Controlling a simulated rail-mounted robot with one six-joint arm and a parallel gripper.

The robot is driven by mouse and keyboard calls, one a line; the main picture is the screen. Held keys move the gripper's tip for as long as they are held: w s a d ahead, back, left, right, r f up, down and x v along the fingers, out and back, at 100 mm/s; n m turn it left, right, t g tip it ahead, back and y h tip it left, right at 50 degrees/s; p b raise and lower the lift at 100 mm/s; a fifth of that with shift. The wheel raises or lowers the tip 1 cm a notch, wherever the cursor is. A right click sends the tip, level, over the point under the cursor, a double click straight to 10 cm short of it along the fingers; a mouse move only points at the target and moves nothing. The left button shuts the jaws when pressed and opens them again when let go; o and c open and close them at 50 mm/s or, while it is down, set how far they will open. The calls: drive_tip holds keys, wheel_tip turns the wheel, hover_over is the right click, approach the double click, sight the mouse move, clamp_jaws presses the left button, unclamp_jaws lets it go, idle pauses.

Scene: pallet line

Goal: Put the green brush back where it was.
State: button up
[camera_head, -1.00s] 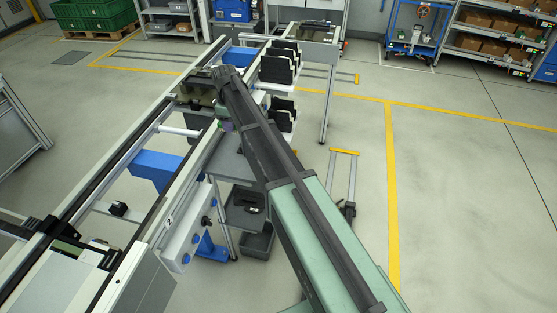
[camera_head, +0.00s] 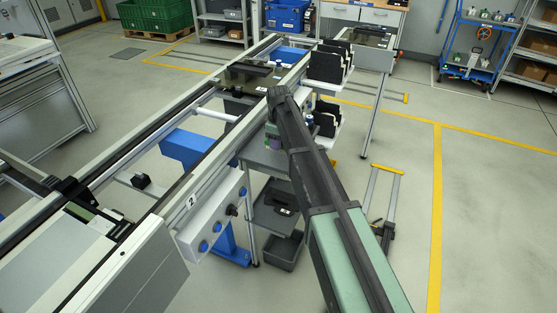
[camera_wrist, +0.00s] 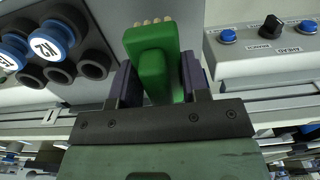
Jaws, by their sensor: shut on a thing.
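In the wrist view, the green brush (camera_wrist: 153,62) is held between the two dark purple fingers of my gripper (camera_wrist: 160,78). Its pale tufts point toward the top of the picture. My gripper is shut on it. In the head view my arm reaches to the near side of the conveyor line, and its own links hide most of the gripper and brush. In the wrist view, a grey block with several black tube openings (camera_wrist: 93,66) lies left of the brush.
A panel with blue buttons and a black knob (camera_wrist: 270,27) is right of the brush. In the head view, black bins (camera_head: 327,67) stand beside the line, close to my arm. A dark grey shelf (camera_head: 275,212) is below. Open floor lies to the right.

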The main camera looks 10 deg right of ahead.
wheel_tip(320, 180, down, 4)
drive_tip(key=b, duration=0.4)
drive_tip(key=shift+f, duration=0.25)
drive_tip(key=shift+r, duration=0.3)
drive_tip(key=shift+f, duration=0.2)
drive_tip(key=o, duration=0.9)
